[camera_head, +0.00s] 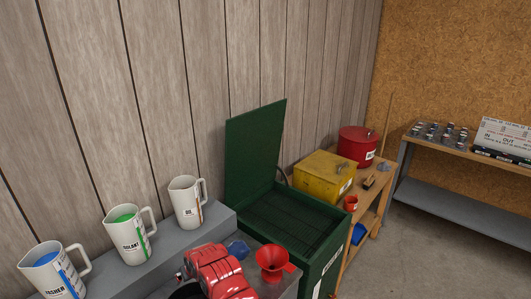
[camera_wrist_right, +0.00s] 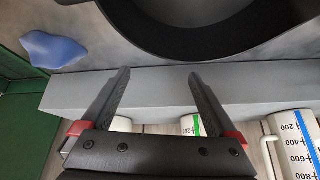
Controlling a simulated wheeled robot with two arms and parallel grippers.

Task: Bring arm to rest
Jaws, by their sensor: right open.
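My right gripper (camera_wrist_right: 159,74) is open in the right wrist view, its two dark fingers spread with nothing between them. The fingers lie over a grey ledge (camera_wrist_right: 270,85) in that picture, apart from the black round pan (camera_wrist_right: 185,42) at the top. In the head view, a red jointed part at the bottom centre appears to be my right arm, low over the bench by the ledge; its fingertips are not clear there. My left gripper is not in view.
A blue rag (camera_head: 238,249), red funnel (camera_head: 272,262) and open green bin (camera_head: 320,245) are close by. A yellow box (camera_head: 322,177) and red can (camera_head: 357,146) stand behind.

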